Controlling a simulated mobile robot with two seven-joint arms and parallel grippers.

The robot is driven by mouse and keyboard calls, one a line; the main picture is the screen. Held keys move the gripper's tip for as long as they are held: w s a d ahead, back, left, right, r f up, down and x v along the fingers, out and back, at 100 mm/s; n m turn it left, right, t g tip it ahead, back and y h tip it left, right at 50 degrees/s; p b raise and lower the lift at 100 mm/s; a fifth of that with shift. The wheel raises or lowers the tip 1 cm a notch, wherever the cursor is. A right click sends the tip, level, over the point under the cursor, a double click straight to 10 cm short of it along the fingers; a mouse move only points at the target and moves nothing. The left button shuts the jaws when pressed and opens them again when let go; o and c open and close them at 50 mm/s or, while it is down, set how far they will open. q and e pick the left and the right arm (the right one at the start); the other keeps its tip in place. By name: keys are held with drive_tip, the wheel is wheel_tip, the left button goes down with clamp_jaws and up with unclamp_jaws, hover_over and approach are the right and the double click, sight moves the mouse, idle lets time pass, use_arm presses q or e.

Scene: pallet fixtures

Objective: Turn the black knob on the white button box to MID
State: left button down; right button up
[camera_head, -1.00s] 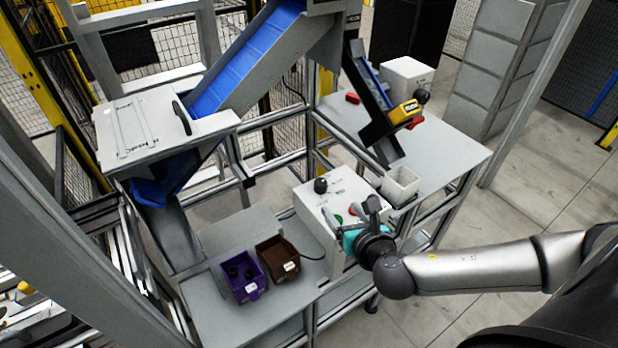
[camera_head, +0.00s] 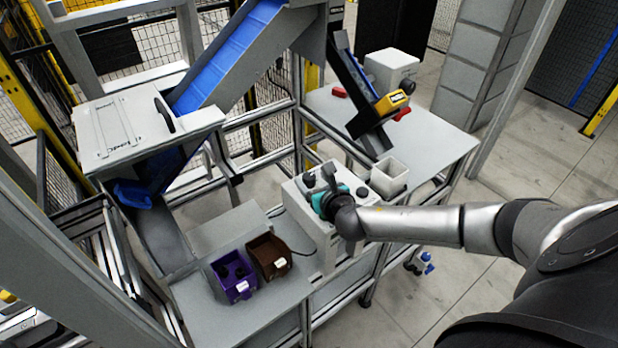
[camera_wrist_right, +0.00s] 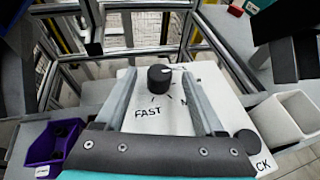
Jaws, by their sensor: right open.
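The white button box (camera_head: 302,212) stands on the grey table in the middle of the head view. Its black knob (camera_head: 308,181) is at the box's far left part. In the right wrist view the knob (camera_wrist_right: 159,79) sits between the finger lines, with a white mark toward the right. The label FAST is in front of it; a label starting with M is partly hidden by the right finger. My right gripper (camera_head: 322,178) is open above the box, its fingers (camera_wrist_right: 159,74) on either side of the knob; contact cannot be told. My left gripper is not in view.
A purple bin (camera_head: 233,280) and a brown bin (camera_head: 269,257) stand left of the box. A white open container (camera_head: 391,174) is to its right. Behind are a dark sloped chute with a yellow device (camera_head: 392,102) and a white box (camera_head: 391,68).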

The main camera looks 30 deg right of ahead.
sight(310, 177)
drive_tip(key=shift+b+x, duration=0.3)
drive_tip(key=shift+x, duration=1.3)
clamp_jaws()
